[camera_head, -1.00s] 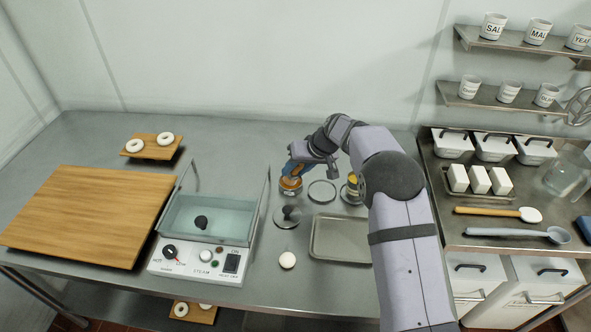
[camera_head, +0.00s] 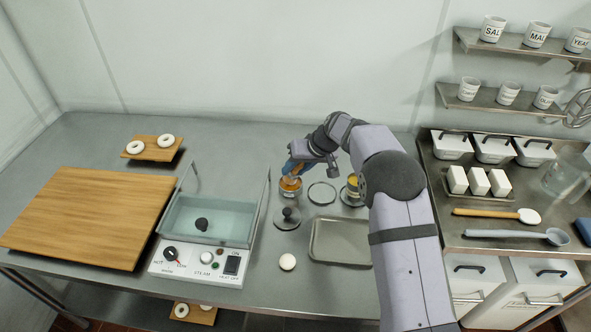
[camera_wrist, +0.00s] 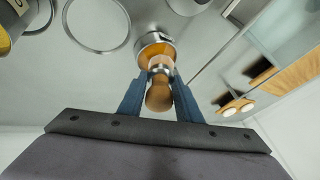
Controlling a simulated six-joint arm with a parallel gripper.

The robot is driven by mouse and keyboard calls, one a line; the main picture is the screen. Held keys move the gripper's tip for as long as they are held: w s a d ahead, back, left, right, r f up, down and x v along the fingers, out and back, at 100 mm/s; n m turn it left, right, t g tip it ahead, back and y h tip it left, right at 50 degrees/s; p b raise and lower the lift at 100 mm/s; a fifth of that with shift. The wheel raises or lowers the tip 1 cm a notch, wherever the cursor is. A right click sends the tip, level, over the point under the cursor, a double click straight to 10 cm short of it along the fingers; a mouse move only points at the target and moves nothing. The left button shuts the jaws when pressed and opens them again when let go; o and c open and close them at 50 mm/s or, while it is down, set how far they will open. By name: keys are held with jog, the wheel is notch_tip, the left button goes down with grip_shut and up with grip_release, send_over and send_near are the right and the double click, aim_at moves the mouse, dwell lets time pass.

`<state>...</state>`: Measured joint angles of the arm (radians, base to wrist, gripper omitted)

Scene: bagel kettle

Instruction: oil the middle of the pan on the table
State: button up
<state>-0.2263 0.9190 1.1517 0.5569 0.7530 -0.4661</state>
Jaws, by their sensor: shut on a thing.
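The pan (camera_head: 340,254), a shallow grey rectangular tray, lies on the steel table, partly behind my arm. My gripper (camera_head: 292,168) is over a small open tin (camera_head: 290,190) with orange contents, left of and behind the pan. In the wrist view my gripper (camera_wrist: 160,88) is shut on a brush (camera_wrist: 158,97) by its bulbous wooden handle. The brush's far end is at the mouth of the tin (camera_wrist: 155,45); I cannot tell how deep its tip reaches.
A knobbed lid (camera_head: 288,218), a metal ring (camera_head: 322,193) and a second tin (camera_head: 351,189) stand around the pan. A white round object (camera_head: 287,262) lies left of it. The water-filled kettle (camera_head: 210,220) stands farther left.

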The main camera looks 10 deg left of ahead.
jog(key=shift+r+p, duration=1.45)
jog(key=shift+r, duration=1.45)
jog(key=shift+s+d, duration=0.1)
jog(key=shift+d, duration=0.45)
jog(key=s+d+m+t+h, duration=0.1)
jog(key=s+d+m, duration=0.2)
jog(key=s+d, duration=1.6)
jog(key=d, duration=0.3)
jog(key=shift+f, duration=0.4)
jog(key=shift+a, duration=0.1)
